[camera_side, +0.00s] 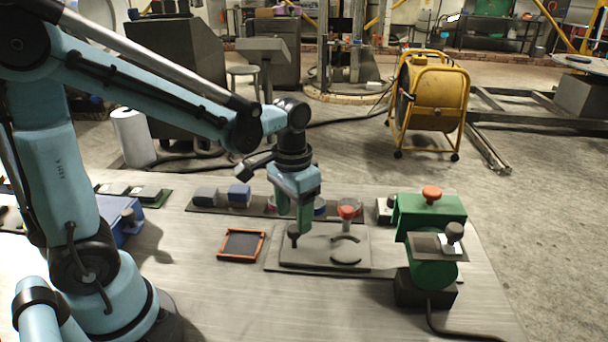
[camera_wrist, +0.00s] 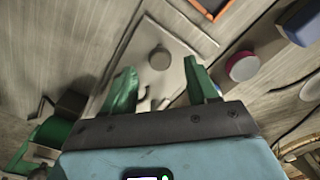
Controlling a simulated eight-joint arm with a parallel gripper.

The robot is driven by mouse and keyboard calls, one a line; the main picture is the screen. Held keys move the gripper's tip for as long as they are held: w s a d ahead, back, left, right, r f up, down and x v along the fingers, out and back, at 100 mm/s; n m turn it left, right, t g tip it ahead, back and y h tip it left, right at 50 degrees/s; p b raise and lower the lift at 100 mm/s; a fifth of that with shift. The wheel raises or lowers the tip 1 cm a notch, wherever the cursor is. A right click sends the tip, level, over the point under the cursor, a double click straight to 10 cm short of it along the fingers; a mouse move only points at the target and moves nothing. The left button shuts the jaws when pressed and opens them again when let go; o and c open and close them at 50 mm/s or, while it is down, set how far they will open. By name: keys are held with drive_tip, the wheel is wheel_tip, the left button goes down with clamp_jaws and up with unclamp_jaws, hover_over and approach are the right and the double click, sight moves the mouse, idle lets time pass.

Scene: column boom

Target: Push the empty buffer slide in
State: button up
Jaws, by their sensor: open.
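A flat grey plate (camera_side: 320,262) lies on the table, with a dark round knob (camera_side: 293,232) near its left end and dark curved pieces on it. In the wrist view the plate shows its round knob (camera_wrist: 159,58) just beyond my fingertips. My gripper (camera_side: 303,222) points down close to the knob; contact cannot be told. In the wrist view my gripper (camera_wrist: 160,72) has its green fingers spread, with nothing held between them. Which plate is the buffer slide is unclear.
An orange-framed dark tray (camera_side: 242,246) lies left of the grey plate. A cable runs from the green machine. The front table is clear.

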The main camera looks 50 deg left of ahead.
drive_tip(key=shift+f, duration=1.5)
clamp_jaws()
